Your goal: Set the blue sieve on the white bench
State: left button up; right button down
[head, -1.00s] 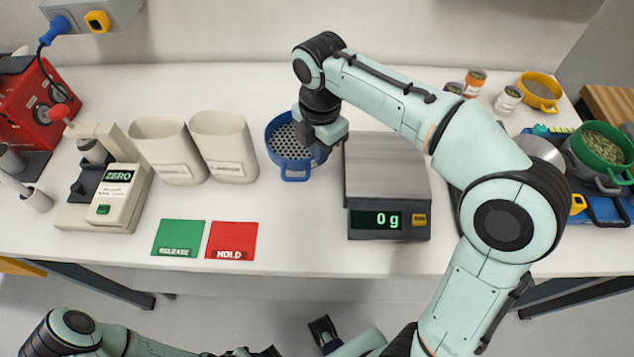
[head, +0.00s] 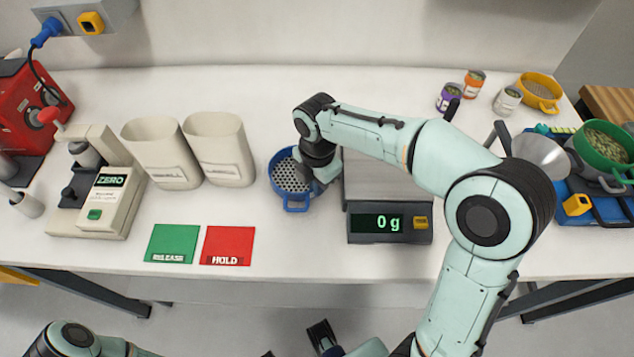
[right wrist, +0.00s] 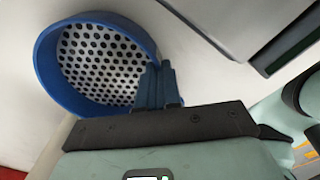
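The blue sieve (head: 284,172), a round strainer with a perforated pale base, is over the white bench (head: 300,243), between the beige bins and the scale. I cannot tell whether it touches the bench. My right gripper (head: 318,178) is at the sieve's right side; the wrist hides part of the rim. In the right wrist view, the fingers (right wrist: 158,88) are close together on the rim of the sieve (right wrist: 50,75), and the grip looks shut.
The scale (head: 390,226) reads 0 g just right of the sieve. Two beige bins (head: 220,150) stand to its left. A green card (head: 172,244) and a red card (head: 227,246) lie in front left. Cans, a funnel and a green strainer are at right. Bench in front of the sieve is clear.

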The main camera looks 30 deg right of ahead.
jog(key=shift+f, duration=0.1)
jog(key=c, duration=1.3)
grip_release()
jog(key=shift+c, duration=0.2)
notch_tip(320, 180, up, 12)
jog(key=p, duration=0.2)
